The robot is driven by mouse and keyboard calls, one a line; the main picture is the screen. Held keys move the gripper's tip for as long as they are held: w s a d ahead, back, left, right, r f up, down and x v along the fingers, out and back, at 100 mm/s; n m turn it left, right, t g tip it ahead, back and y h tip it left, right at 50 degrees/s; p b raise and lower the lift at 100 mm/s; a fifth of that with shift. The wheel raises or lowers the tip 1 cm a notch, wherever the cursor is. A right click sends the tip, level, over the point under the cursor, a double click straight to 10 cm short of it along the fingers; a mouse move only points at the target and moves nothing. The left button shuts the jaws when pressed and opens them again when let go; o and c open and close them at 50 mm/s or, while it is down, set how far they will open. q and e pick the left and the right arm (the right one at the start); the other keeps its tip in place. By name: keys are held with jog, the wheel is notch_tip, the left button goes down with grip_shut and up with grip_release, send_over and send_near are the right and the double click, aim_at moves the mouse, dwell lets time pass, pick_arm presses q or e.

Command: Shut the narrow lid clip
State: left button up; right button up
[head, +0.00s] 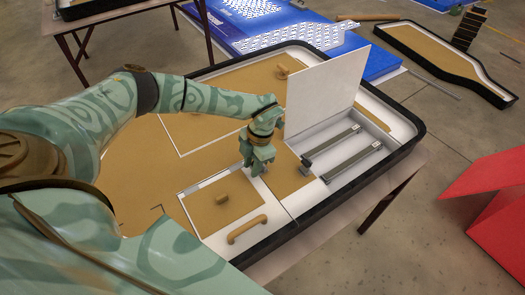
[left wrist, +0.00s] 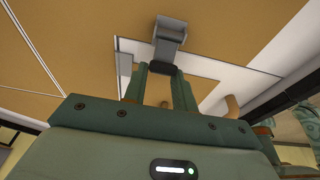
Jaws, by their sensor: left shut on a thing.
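My left gripper (head: 258,168) points down over the tan board, left of the open compartment. In the left wrist view its fingers (left wrist: 161,75) are shut on the dark end of a grey clip (left wrist: 170,32), which I take as the narrow lid clip. The clip stands out beyond the fingertips, beside a white strip (left wrist: 205,66). In the head view the fingers hide this clip. Another small grey piece (head: 307,166) sits at the left edge of the compartment. A white lid (head: 327,83) stands upright, open. My right gripper is not in view.
The compartment (head: 376,152) holds two grey bars. A black rim (head: 412,141) surrounds the box. A red object (head: 490,200) is at the right.

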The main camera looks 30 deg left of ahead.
pick_arm(q)
jog(key=shift+s+f, duration=0.2)
jog(key=shift+s+a+f, duration=0.15)
jog(key=shift+s+f, duration=0.25)
jog(key=shift+f, duration=0.3)
jog(key=shift+s+f, duration=0.1)
dwell(0.4)
jog(key=o, duration=0.9)
jog(key=shift+f, duration=0.1)
jog(key=shift+p, duration=0.3)
jog(key=shift+p+v, duration=0.8)
jog(key=shift+v, duration=0.4)
jog(key=shift+p+v, duration=0.65)
jog(key=shift+v, duration=0.3)
jog(key=shift+a, duration=0.1)
